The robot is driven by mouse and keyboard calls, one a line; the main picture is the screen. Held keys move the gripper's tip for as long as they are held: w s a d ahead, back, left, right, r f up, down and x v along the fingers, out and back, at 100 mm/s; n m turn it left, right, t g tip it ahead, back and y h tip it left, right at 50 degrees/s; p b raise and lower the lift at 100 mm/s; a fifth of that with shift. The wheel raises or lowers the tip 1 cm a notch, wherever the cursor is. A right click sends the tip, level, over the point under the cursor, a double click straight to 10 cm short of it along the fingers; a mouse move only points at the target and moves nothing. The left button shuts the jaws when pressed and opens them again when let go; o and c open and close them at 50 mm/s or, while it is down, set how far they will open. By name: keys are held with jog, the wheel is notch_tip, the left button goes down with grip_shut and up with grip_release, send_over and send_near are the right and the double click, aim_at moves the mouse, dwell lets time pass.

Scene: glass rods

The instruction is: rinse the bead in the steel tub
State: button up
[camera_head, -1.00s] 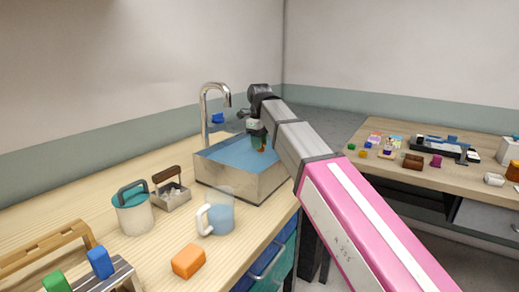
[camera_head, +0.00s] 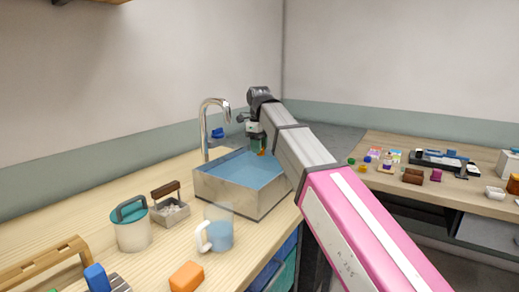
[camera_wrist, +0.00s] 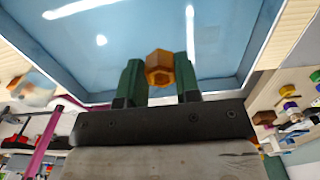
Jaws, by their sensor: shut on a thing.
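My gripper (camera_wrist: 160,82) has two green fingers shut on an amber, six-sided bead (camera_wrist: 159,67), which shows between their tips. The bead shows as a small orange spot in the head view (camera_head: 262,152). The steel tub (camera_head: 228,201) stands on the wooden counter, filled with blue water. My gripper (camera_head: 259,147) hangs over the tub's far right part, pointing down. The bead appears clear of the water, though its exact height is hard to tell.
A steel tap (camera_head: 204,130) stands behind the tub. A measuring jug (camera_head: 220,236), a teal-lidded canister (camera_head: 132,232), a small handled steel box (camera_head: 171,213) and an orange block (camera_head: 186,276) stand in front and left. A second table (camera_head: 395,196) with small items is at right.

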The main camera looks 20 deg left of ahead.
jog(key=shift+r, duration=0.1)
jog(key=shift+r, duration=2.4)
